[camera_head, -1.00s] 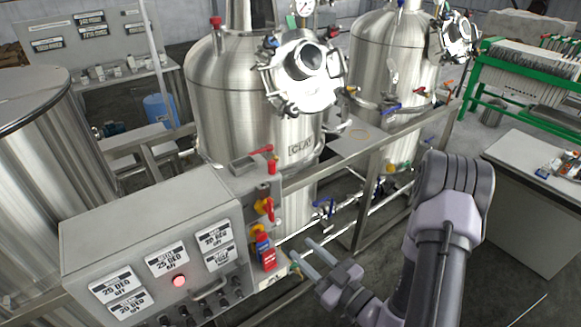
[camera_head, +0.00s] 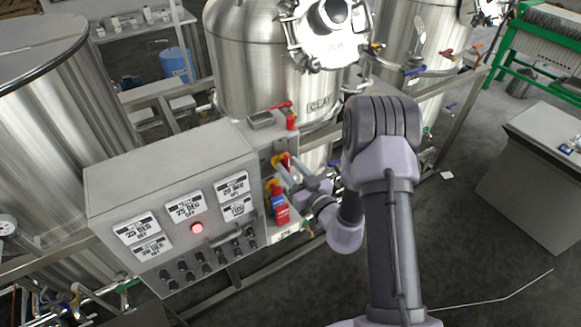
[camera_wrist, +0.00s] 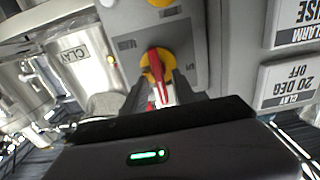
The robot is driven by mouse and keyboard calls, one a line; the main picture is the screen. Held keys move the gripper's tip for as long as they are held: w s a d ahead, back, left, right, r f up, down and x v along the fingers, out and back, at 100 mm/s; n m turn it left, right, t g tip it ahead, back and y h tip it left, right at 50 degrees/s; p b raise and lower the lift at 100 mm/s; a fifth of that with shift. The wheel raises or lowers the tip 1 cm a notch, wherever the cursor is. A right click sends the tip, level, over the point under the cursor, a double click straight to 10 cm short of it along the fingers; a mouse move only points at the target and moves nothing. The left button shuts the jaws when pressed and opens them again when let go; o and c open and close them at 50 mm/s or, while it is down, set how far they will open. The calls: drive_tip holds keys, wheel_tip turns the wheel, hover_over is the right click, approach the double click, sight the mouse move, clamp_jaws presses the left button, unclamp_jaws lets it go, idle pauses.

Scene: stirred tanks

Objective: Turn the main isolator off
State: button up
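A rotary switch with a red handle on a yellow round plate (camera_head: 280,158) sits on the grey switch box beside the control panel. In the wrist view its red handle (camera_wrist: 155,66) stands roughly upright in the picture, between my fingers. Another yellow and red switch (camera_wrist: 161,3) shows at the top edge of the wrist view. I cannot read which label marks the main isolator. In the wrist view my gripper (camera_wrist: 160,84) is open, one finger on each side of the handle, with gaps visible.
The control panel (camera_head: 165,175) has several displays, a lit red lamp (camera_head: 197,228) and rows of knobs. A steel tank (camera_head: 250,75) marked CLAY stands behind.

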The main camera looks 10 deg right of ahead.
clamp_jaws()
drive_tip(key=shift+n, duration=0.3)
drive_tip(key=n, duration=0.1)
drive_tip(key=n+p, duration=0.1)
drive_tip(key=shift+s+a+n, duration=0.1)
drive_tip(key=shift+a+n, duration=0.1)
drive_tip(key=shift+n, duration=0.1)
drive_tip(key=n, duration=0.3)
drive_tip(key=shift+a+f+n, duration=0.15)
drive_tip(key=shift+n, duration=0.15)
drive_tip(key=n, duration=0.3)
drive_tip(key=n+b, duration=0.1)
drive_tip(key=n, duration=0.3)
drive_tip(key=f+n, duration=0.1)
drive_tip(key=n, duration=0.3)
drive_tip(key=shift+s+a, duration=0.15)
drive_tip(key=shift+a, duration=0.1)
drive_tip(key=shift+b, duration=0.3)
